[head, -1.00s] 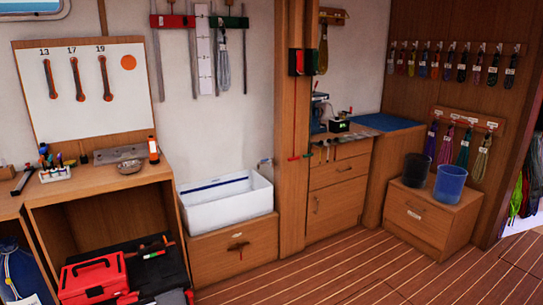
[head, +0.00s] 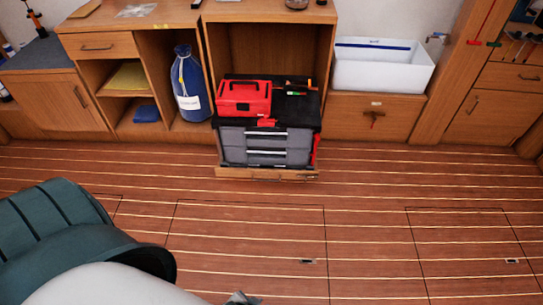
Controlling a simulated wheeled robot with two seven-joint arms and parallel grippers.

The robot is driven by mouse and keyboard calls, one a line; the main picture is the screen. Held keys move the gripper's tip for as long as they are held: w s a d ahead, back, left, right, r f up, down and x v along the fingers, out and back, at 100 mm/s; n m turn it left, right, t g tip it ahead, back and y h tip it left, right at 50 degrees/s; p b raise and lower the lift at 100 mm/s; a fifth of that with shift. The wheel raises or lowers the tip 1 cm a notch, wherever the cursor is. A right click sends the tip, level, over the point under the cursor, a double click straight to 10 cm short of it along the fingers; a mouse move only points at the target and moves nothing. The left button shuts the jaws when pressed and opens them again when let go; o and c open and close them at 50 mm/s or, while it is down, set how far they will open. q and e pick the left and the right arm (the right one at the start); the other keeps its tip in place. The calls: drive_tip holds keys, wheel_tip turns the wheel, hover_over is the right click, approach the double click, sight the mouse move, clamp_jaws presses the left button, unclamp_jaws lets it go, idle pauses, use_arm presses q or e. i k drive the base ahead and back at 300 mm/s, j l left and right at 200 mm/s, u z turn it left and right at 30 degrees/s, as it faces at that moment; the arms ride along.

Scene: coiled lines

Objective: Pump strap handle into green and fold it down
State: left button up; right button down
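I cannot pick out a strap handle. A white rounded part, probably my arm, fills the bottom left. A small grey tip shows beyond it at the bottom edge; I cannot tell what it is. Neither gripper can be made out.
A black and grey tool chest (head: 265,147) with a red toolbox (head: 243,98) on top stands before a wooden cabinet. A blue bag (head: 186,85) sits in a shelf bay. A white basin (head: 382,68) is to the right. The striped floor (head: 370,210) is clear.

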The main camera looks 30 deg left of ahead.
sight(301, 84)
drive_tip(key=i+l+u, duration=0.15)
drive_tip(key=i, duration=0.45)
drive_tip(key=i+l+u, duration=0.15)
drive_tip(key=i, duration=0.4)
drive_tip(key=i+l+u, duration=0.1)
drive_tip(key=i+l, duration=0.3)
drive_tip(key=i, duration=0.15)
drive_tip(key=i+l+u, duration=0.15)
drive_tip(key=i+l, duration=0.2)
drive_tip(key=i, duration=0.2)
